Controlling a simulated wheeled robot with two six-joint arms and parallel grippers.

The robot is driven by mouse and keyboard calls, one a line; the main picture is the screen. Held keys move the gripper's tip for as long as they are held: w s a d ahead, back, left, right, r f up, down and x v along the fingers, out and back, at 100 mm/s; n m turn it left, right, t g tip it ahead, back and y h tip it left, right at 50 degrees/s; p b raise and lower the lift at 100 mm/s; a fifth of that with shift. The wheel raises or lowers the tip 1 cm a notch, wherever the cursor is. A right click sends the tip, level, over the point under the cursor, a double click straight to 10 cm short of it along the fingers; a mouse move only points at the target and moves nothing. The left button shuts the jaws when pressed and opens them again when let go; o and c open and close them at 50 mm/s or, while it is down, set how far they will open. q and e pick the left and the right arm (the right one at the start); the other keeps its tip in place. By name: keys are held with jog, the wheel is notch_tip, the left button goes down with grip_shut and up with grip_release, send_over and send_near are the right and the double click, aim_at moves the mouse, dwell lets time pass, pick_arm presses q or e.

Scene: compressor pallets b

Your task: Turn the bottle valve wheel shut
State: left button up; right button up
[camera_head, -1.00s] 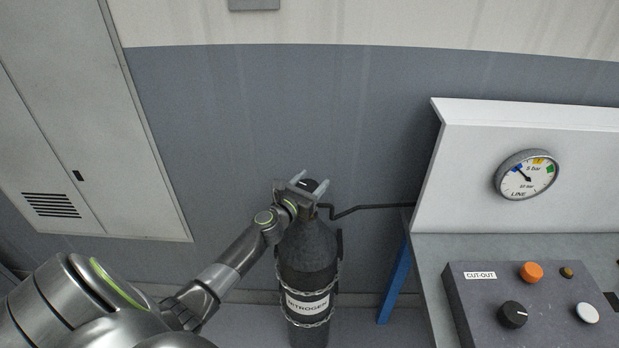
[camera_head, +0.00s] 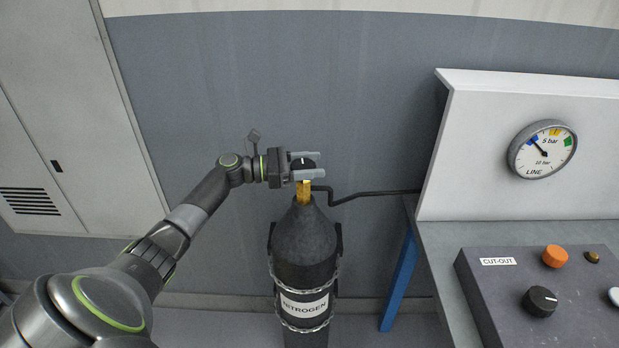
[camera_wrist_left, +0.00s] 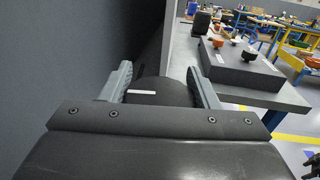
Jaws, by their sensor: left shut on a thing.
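The black valve wheel (camera_head: 300,163) sits on a brass valve (camera_head: 303,192) at the top of the dark nitrogen bottle (camera_head: 305,245), which stands upright. My left gripper (camera_head: 308,165) reaches in level from the left, with one finger on each side of the wheel, and is shut on it. In the left wrist view the wheel (camera_wrist_left: 165,92) shows as a dark round top with a white mark, between the two grey fingers (camera_wrist_left: 163,85). The gripper's fingers hide part of the wheel's rim in the head view.
A thin dark pipe (camera_head: 365,194) runs right from the valve to the white panel (camera_head: 465,150) with a line gauge (camera_head: 542,150). A control box (camera_head: 530,290) with knobs stands on the bench at right. Chains hold the bottle; a blue leg (camera_head: 400,275) stands beside it.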

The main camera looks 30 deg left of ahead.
pick_arm(q)
jog(key=shift+d+m+g+h+b, duration=0.1)
jog(key=shift+m+g+h+b, duration=0.8)
jog(key=shift+g, duration=0.3)
pick_arm(e)
jog(key=shift+f, duration=1.4)
pick_arm(q)
jog(key=shift+s+r, duration=0.1)
jog(key=shift+r, duration=0.05)
jog(key=o, duration=1)
jog(key=shift+s+a+f, duration=0.1)
jog(key=shift+a+f, duration=0.1)
jog(key=b+v, duration=0.5)
jog(key=v, duration=1.2)
jog(key=shift+r, duration=0.2)
pick_arm(e)
notch_tip(320, 180, down, 5)
jog(key=shift+a+r, duration=0.1)
